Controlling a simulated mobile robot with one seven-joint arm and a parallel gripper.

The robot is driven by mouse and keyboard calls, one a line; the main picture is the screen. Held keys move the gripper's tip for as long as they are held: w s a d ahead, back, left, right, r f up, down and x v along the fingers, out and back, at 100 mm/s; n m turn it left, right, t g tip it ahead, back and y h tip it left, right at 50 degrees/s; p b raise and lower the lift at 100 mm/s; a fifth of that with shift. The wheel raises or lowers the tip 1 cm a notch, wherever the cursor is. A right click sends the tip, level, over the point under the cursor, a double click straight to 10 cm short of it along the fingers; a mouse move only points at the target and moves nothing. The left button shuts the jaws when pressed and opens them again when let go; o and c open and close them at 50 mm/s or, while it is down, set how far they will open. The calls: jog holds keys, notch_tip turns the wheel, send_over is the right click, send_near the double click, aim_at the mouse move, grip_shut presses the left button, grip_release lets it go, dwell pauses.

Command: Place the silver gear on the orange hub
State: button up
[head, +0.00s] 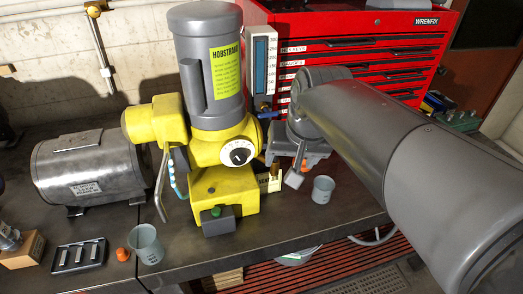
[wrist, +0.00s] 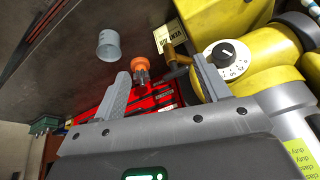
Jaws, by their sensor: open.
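My gripper (wrist: 160,68) is open, with its two grey fingers apart in the wrist view. A small orange piece (wrist: 140,63), which looks like a hub, shows beyond and between the fingers, apart from both. A small grey ridged piece (wrist: 143,77) adjoins it; I cannot tell whether this is the silver gear. Another small orange piece (head: 122,254) stands at the front left. I cannot make out the silver gear for certain.
The yellow machine with a grey motor (head: 210,70) stands close beside my gripper. A grey cup (head: 323,190) is to the right, another cup (head: 147,245) at the front. A red tool chest (head: 370,45) stands behind. A grey motor (head: 88,168) is at the left.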

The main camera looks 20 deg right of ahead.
jog(key=s+a+f+n+t, duration=0.1)
jog(key=s+a+f+n, duration=0.1)
jog(key=s, duration=0.4)
jog(key=shift+a+f+n, duration=0.2)
jog(key=shift+f+n, duration=0.15)
jog(key=shift+n, duration=0.25)
jog(key=shift+w, duration=0.1)
dwell(0.5)
